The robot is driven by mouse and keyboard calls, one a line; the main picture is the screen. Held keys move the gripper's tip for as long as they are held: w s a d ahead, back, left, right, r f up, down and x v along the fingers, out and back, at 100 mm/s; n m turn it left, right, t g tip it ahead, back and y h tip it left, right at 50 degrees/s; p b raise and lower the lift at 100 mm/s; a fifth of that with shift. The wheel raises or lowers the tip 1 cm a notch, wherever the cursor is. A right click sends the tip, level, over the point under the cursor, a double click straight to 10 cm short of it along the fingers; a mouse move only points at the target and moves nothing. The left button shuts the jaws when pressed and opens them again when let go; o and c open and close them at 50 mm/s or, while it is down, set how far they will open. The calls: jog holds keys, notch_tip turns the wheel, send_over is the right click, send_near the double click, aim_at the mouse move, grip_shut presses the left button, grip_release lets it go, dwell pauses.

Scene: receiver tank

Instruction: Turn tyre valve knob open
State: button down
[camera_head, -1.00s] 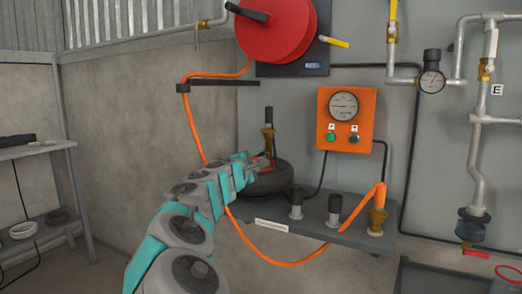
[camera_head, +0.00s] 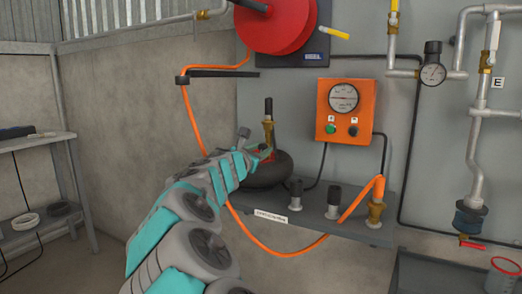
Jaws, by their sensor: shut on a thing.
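The dark tyre (camera_head: 270,170) lies on the grey wall shelf, with a brass fitting with a black top (camera_head: 268,128) standing up at it. My gripper (camera_head: 262,152) is at the foot of this fitting, just above the tyre. A small red part, which looks like the tyre valve knob (camera_head: 265,147), shows at the fingertips. My gripper is shut on it, though the fingers and wrist hide most of the knob. How far the knob is turned cannot be told.
An orange gauge box (camera_head: 343,125) hangs right of the tyre. Capped fittings and a brass coupling (camera_head: 376,212) stand on the shelf (camera_head: 310,228). An orange hose (camera_head: 190,125) runs down behind my arm from the red reel (camera_head: 275,25). Pipes fill the right wall.

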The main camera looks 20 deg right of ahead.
jog(key=shift+f+n, duration=0.1)
jog(key=shift+n, duration=0.6)
jog(key=c, duration=0.5)
grip_release()
jog(key=shift+c, duration=0.2)
jog(key=shift+a, duration=0.1)
jog(key=v, duration=0.7)
jog(key=shift+s+a, duration=0.25)
jog(key=shift+s, duration=0.05)
